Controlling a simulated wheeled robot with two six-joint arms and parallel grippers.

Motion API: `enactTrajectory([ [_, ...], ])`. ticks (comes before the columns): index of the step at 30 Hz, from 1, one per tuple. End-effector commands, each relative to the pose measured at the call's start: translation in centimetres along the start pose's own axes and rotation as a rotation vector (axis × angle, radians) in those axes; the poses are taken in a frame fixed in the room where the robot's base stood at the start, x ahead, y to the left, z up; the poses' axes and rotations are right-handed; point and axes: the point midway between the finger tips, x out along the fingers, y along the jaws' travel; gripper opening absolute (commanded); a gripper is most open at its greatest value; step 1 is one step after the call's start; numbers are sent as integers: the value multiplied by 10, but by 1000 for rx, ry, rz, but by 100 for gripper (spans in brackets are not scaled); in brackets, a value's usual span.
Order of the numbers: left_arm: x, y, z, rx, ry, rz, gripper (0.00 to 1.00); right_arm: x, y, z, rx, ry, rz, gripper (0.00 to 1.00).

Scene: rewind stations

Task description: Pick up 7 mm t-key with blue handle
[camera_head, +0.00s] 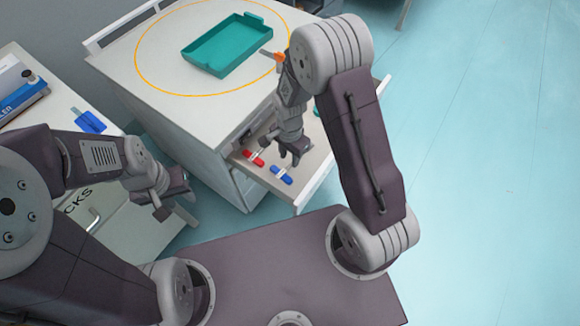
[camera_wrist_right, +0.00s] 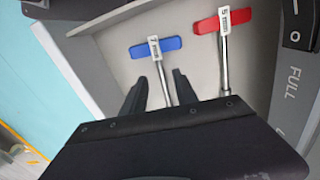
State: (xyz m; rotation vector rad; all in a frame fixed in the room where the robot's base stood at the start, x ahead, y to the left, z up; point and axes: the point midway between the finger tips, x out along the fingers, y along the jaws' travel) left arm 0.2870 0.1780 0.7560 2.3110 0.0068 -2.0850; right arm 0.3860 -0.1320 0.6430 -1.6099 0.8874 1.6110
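The blue-handled t-key (camera_head: 281,175) lies in the open drawer of the cabinet. In the right wrist view its blue handle (camera_wrist_right: 155,47) carries a white tag that seems to read 7, and its metal shaft runs toward my gripper. My right gripper (camera_wrist_right: 160,92) is open; its two dark fingers appear on either side of the shaft, apart from it. The shaft's lower end is hidden behind the gripper body. In the head view the right gripper (camera_head: 294,155) points down into the drawer beside the blue handle. My left gripper (camera_head: 168,197) is empty and looks open at the left.
A red-handled t-key (camera_head: 253,157) lies beside the blue one, and the drawer walls (camera_head: 299,203) stand close around. A teal tray (camera_head: 227,45) sits on the cabinet top inside an orange ring. Floor at right is clear.

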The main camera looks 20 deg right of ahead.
Motion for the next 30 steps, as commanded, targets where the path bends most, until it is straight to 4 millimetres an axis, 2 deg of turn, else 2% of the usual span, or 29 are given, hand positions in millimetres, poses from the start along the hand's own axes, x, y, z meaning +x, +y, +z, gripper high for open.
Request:
enactTrajectory([
  [7, 19, 0, 2, 0, 0, 0, 36, 44, -1, -4, 1, -1, 3, 35],
  [10, 20, 0, 2, 0, 0, 0, 36, 50, -1, -4, 1, 0, 1, 35],
  [16, 19, 0, 2, 0, 0, 0, 36, 50, -1, -4, 0, 0, 0, 35],
  [17, 19, 0, 2, 0, 0, 0, 36, 50, -1, -4, 0, 0, 0, 29],
  [20, 19, 0, 2, 0, 0, 0, 36, 50, -1, -4, 0, 0, 0, 2],
  [30, 19, 0, 2, 0, 0, 0, 36, 50, -1, -4, 0, 0, 1, 0],
])
